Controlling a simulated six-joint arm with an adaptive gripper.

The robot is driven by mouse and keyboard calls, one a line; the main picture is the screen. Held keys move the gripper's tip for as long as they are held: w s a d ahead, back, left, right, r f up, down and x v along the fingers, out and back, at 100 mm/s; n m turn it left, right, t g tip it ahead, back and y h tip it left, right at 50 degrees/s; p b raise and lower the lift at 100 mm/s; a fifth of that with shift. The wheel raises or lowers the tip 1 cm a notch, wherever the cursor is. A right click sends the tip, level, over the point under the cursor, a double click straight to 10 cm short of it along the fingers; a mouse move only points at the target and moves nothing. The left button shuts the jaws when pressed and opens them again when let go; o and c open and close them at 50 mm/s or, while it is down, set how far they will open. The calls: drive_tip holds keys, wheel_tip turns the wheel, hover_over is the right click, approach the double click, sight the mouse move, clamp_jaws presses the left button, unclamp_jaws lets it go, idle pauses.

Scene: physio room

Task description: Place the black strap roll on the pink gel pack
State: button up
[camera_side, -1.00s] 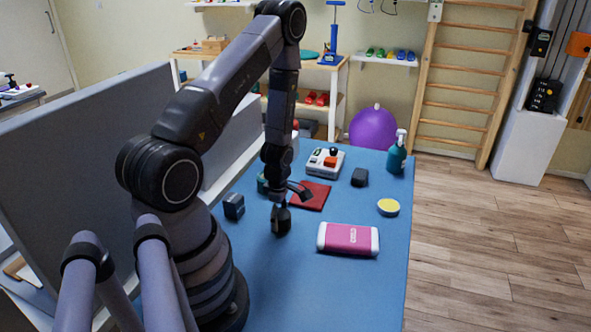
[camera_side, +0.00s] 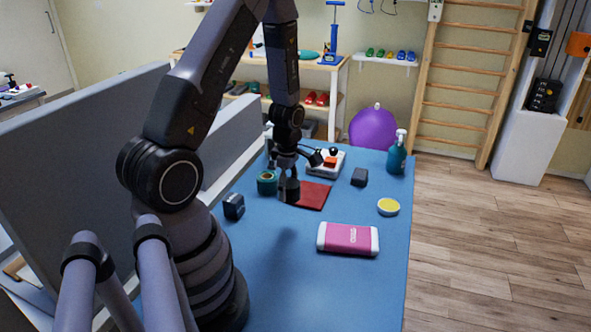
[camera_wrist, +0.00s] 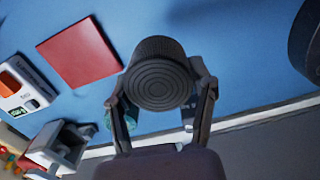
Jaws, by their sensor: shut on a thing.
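The black strap roll (camera_wrist: 158,75) is held between the fingertips of my gripper (camera_wrist: 160,92), its round ringed end facing the wrist camera. In the side view my gripper (camera_side: 289,186) hangs above the blue table with the dark roll in it, beside the red mat. The roll's shadow lies on the table, apart from it. The pink gel pack (camera_side: 348,239), with white ends, lies flat on the table to the right of and nearer than my gripper. Its top is bare. The pack does not show in the wrist view.
A red mat (camera_side: 313,196), a green roll (camera_side: 267,183), a dark block (camera_side: 234,206), another dark block (camera_side: 359,177), a yellow-topped tin (camera_side: 388,207), a white device (camera_side: 325,162) and a spray bottle (camera_side: 396,155) stand around. The table (camera_side: 300,290) is clear before the pack.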

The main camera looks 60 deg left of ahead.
drive_tip(key=w+d+r+m, duration=0.1)
drive_tip(key=w+d+m, duration=0.5)
drive_tip(key=w+d, duration=0.45)
hover_over(348, 234)
wheel_tip(348, 234, down, 4)
drive_tip(key=shift+f, duration=1.9)
drive_tip(key=shift+s+f, duration=0.1)
drive_tip(key=shift+f, duration=0.05)
drive_tip(key=o, duration=1.1)
drive_tip(key=shift+o, duration=0.2)
